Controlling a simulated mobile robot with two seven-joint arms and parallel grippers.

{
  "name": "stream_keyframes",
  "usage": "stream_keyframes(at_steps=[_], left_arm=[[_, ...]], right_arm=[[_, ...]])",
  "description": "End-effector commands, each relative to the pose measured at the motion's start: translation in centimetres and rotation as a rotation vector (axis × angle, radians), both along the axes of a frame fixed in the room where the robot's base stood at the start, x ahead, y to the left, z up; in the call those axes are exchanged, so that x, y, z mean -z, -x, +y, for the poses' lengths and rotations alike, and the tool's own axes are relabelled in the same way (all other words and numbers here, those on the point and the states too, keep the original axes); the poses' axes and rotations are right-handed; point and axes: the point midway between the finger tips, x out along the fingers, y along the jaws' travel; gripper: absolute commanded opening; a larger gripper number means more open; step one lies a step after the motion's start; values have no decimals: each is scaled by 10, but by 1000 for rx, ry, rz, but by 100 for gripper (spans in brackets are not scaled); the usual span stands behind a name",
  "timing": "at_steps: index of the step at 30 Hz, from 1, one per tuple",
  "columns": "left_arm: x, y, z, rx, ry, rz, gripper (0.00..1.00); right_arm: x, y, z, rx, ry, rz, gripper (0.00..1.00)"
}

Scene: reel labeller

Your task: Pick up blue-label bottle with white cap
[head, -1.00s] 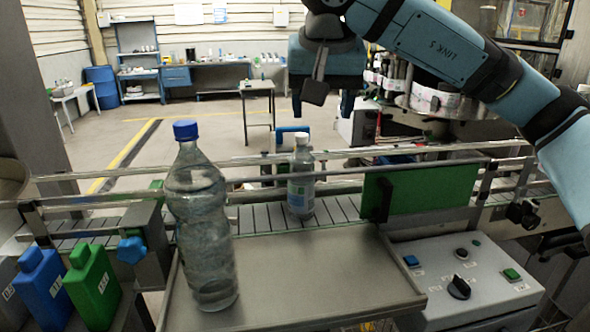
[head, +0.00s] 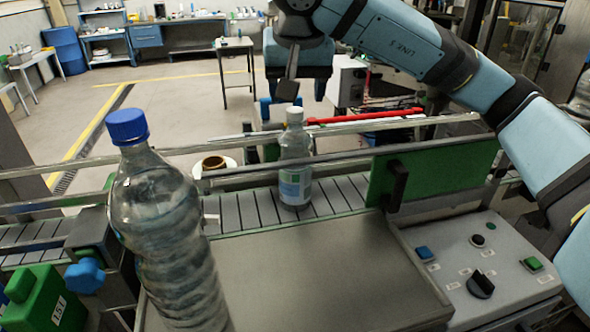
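The white-capped bottle (head: 295,162) is clear, with a blue-and-white label on its lower body. My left gripper is not in view.
A large clear bottle with a blue cap (head: 165,228) stands at front left on the metal tray (head: 320,285). A green plate (head: 432,178) stands right of the white-capped bottle. A control box (head: 480,265) sits at front right. A reel (head: 214,165) shows behind the rails.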

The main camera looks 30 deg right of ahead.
Motion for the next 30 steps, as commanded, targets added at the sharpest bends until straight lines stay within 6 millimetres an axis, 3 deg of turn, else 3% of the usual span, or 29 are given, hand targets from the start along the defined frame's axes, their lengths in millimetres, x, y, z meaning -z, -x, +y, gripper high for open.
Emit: stream_keyframes(at_steps=[7,15,24,25,30], left_arm=[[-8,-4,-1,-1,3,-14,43],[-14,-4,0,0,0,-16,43],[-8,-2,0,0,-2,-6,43],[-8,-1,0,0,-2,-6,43],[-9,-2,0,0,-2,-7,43]], right_arm=[[15,-5,-2,1,-1,2,62],[51,-17,-7,1,0,2,62],[58,-20,-8,1,0,0,62],[58,-20,-8,1,0,0,60],[58,-20,-8,1,0,0,21]])
